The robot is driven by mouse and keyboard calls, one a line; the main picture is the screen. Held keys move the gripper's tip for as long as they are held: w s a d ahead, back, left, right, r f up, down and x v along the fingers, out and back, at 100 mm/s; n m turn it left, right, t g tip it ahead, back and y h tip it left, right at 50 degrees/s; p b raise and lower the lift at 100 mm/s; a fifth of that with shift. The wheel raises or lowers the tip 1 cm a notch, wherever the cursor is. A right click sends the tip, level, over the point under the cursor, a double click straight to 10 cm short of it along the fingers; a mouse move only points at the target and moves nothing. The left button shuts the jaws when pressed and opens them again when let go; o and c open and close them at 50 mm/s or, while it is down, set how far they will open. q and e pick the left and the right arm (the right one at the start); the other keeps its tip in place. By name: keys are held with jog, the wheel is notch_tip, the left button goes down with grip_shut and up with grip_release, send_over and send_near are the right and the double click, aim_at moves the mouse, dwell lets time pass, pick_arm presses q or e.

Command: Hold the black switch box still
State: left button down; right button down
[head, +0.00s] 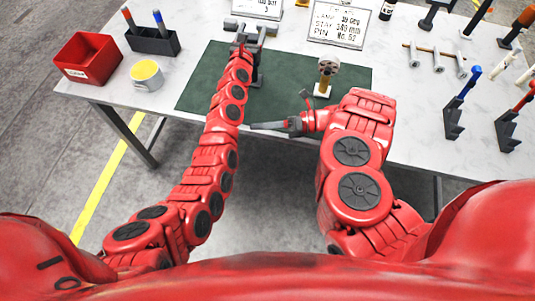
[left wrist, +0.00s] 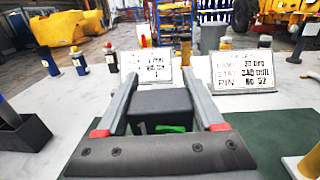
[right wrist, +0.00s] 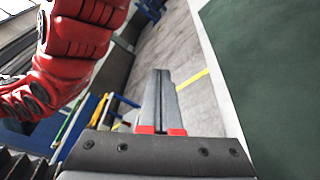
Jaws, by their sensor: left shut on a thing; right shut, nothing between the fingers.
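The black switch box (left wrist: 158,100) sits between the two grey fingers of my left gripper (left wrist: 160,85) in the left wrist view. A bit of green shows low on its near side. My left gripper is shut on the box; in the head view this gripper (head: 255,32) is at the back of the green mat, and the box is hard to make out there. My right gripper (head: 253,126) is shut and empty, pointing left in front of the table's near edge. Its closed fingers (right wrist: 160,85) show over the floor in the right wrist view.
A green mat (head: 205,80) covers the middle of the table. A red bin (head: 88,58), a yellow-topped tin (head: 147,75) and a black holder (head: 153,42) stand at left. A small post with a round head (head: 325,75) stands on the mat. Signs (head: 340,25) stand behind; several tools are at right.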

jog(key=s+d+f+n+g+h, duration=0.1)
jog(key=s+f+n+g, duration=0.2)
jog(key=s+f, duration=0.3)
jog(key=shift+s+d+f+h, duration=0.25)
jog(key=shift+s+h, duration=0.05)
jog(key=shift+s, duration=0.8)
pick_arm(q)
grip_release()
